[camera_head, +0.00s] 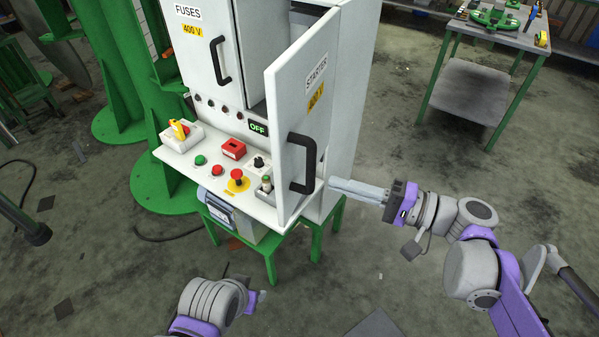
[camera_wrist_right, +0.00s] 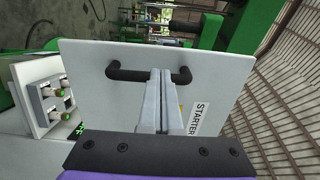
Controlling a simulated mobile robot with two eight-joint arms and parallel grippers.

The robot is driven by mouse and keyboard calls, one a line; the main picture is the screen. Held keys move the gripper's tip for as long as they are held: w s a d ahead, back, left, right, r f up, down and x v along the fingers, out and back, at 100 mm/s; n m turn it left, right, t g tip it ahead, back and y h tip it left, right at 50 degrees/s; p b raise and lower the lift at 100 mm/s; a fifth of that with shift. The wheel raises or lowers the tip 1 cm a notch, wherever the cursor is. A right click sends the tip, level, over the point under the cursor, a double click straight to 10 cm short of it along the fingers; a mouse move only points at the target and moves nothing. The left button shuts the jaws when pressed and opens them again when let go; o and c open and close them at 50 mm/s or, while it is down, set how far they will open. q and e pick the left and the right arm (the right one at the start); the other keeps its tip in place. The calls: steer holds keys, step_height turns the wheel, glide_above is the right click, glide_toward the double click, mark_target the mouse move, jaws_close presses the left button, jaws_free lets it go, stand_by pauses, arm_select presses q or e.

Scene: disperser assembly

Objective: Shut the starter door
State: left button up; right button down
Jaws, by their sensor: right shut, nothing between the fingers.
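The starter door (camera_head: 292,105) is a white panel with a STARTER label and a black bar handle (camera_head: 301,165). It stands open, angled out from the cabinet, with a gap showing on its left. My right gripper (camera_head: 333,184) is shut and empty, its fingertips by the door's lower right edge. In the right wrist view the fingers (camera_wrist_right: 162,76) point at the door's labelled face (camera_wrist_right: 225,70) and hide the middle of the handle (camera_wrist_right: 127,73). I cannot tell whether they touch. My left arm shows at the bottom; its gripper (camera_head: 257,296) is mostly hidden.
The cabinet's fuses door (camera_head: 200,50) looks closed. A control shelf (camera_head: 183,150) with buttons and a lit OFF sign (camera_head: 258,128) juts out below the doors. A green stand (camera_head: 270,262) carries the cabinet. Open floor lies to the right, before a green-framed table (camera_head: 480,40).

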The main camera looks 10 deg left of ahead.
mark_target(283, 169)
steer(key=a, duration=0.3)
steer(key=w+a, duration=0.1)
steer(key=a, duration=0.4)
steer(key=shift+w+a, duration=0.15)
steer(key=shift+a, duration=0.25)
